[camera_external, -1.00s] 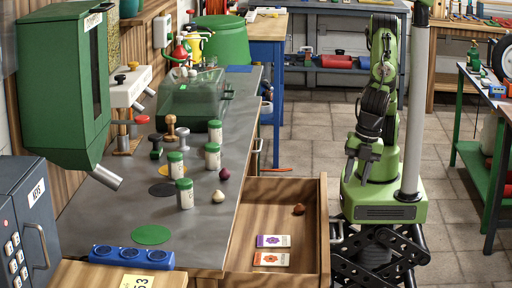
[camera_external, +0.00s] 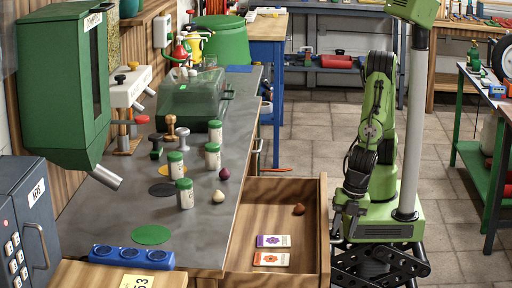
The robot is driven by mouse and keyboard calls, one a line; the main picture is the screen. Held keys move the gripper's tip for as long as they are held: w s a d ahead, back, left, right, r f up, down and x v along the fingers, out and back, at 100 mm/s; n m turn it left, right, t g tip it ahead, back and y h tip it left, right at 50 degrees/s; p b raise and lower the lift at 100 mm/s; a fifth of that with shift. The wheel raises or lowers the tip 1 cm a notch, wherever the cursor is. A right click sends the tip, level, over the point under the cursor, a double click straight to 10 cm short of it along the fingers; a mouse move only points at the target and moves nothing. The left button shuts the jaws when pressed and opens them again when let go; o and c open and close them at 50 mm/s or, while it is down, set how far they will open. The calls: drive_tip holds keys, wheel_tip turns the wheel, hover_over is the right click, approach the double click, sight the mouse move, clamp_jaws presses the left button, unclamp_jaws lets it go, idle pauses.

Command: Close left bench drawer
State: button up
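The wooden bench drawer (camera_external: 323,230) is pulled out to the right from under the grey bench top (camera_external: 120,218). Inside it lie a purple seed packet (camera_external: 273,241), an orange seed packet (camera_external: 271,259) and a small brown round thing (camera_external: 298,209). My gripper (camera_external: 345,236) hangs low, pointing down, just right of the drawer's front panel near its outer face. It is dark and small here. I cannot tell whether its fingers are open or whether they touch the drawer.
White jars with green lids (camera_external: 185,193), stamps (camera_external: 169,128) and two small bulbs (camera_external: 218,196) stand on the bench. A second drawer handle (camera_external: 258,146) shows farther back. A blue-legged table (camera_external: 277,95) stands behind. Open tiled floor (camera_external: 310,140) lies between.

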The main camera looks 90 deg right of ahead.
clamp_jaws()
idle(0.3)
drive_tip(key=w+p, duration=0.3)
drive_tip(key=w, duration=1.9)
drive_tip(key=shift+w+p, duration=0.35)
drive_tip(key=shift+p, duration=0.05)
unclamp_jaws()
drive_tip(key=s+r+p, duration=0.3)
drive_tip(key=r+p, duration=0.1)
drive_tip(key=r, duration=1.1)
drive_tip(key=shift+r, duration=0.3)
